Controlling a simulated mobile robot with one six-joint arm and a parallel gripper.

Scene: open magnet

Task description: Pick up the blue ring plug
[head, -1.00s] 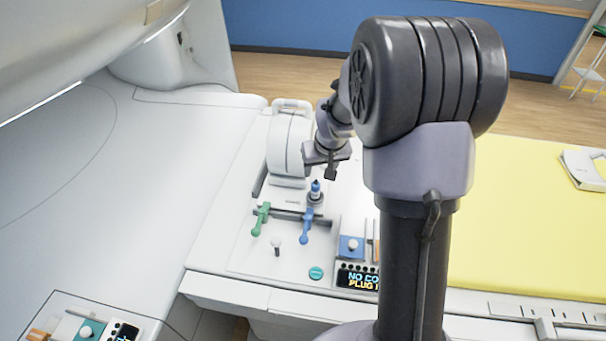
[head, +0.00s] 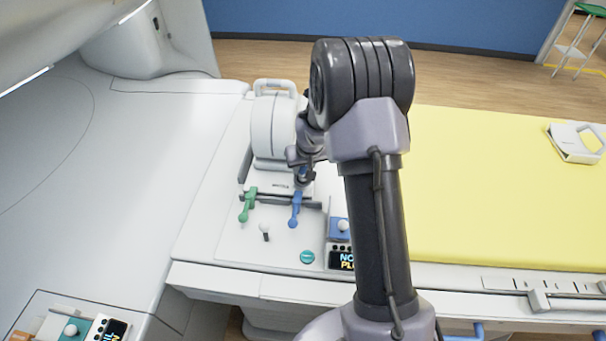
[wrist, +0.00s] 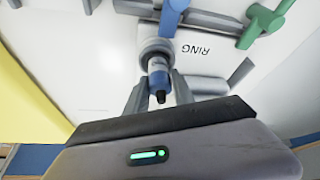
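The blue ring plug (wrist: 158,68) stands in a grey round socket in the wrist view, its black tip pointing toward the camera. A label reading "RING" is printed beside it. My gripper (wrist: 159,82) has one finger on each side of the plug. The fingers look open, with narrow gaps to the plug; contact is not clear. In the head view my gripper (head: 302,168) is down at the socket and mostly hides the plug.
A blue lever (head: 295,211) and a green lever (head: 248,206) stand just in front of the socket. A white upright housing (head: 273,130) is behind. A small panel with a display (head: 341,260) lies to the right, before the yellow mat (head: 480,190).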

